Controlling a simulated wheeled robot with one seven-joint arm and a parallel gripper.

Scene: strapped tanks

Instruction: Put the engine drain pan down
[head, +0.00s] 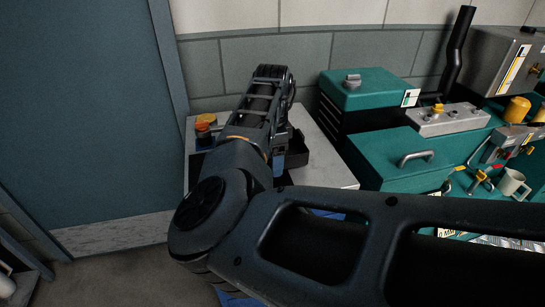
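A dark, open, box-like thing (297,151), which looks like the engine drain pan, shows in part at the right of my forearm. It is over or on the light grey top of a bench; I cannot tell whether it touches the top. My forearm covers its left part. My forearm reaches away over the bench, and its links hide my gripper's fingers. I cannot see whether the gripper holds the pan.
The bench top (326,165) has bare room at its right front. An orange-lidded jar (205,121) stands at its left back. A teal toolbox (366,88) and a teal cabinet (392,158) stand close at the right. A blue-grey door (80,110) is at the left.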

